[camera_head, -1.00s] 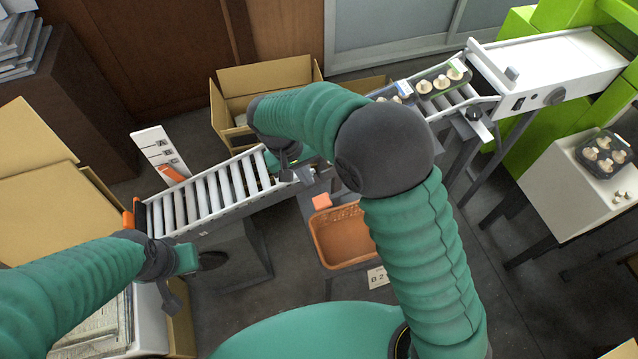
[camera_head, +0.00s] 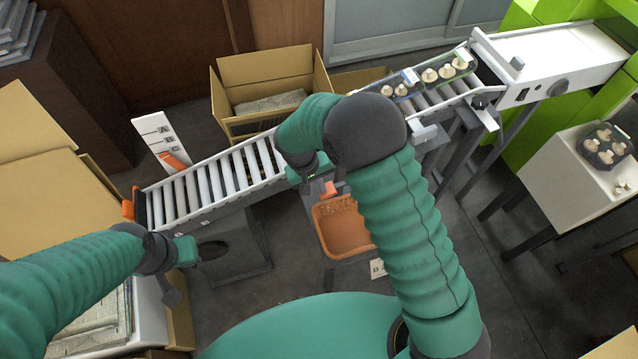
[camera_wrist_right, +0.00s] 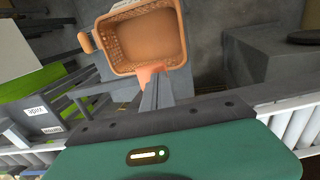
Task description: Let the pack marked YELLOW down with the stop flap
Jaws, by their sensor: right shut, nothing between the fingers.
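Two dark packs of pale mushrooms lie on the upper right rollers. The lower pack (camera_head: 399,89) has a blue label; the upper pack (camera_head: 447,72) has a pale green-white one. I cannot make out a yellow mark on either. An orange-red block (camera_head: 329,188) sits just below the conveyor; it also shows in the wrist view (camera_wrist_right: 150,73), by my shut, empty right fingers (camera_wrist_right: 157,88). I cannot tell if they touch it. I cannot clearly identify the stop flap; my right arm hides part of the line. My left gripper (camera_head: 186,250) is in front of the lower rollers, its jaws unclear.
The roller conveyor (camera_head: 215,180) slopes down to an orange end stop (camera_head: 129,204). A sign (camera_head: 158,138) with letters stands behind it. An orange basket (camera_head: 342,228) is below the line. A cardboard box (camera_head: 268,72) stands behind. Another pack (camera_head: 605,146) is on the white stand at right.

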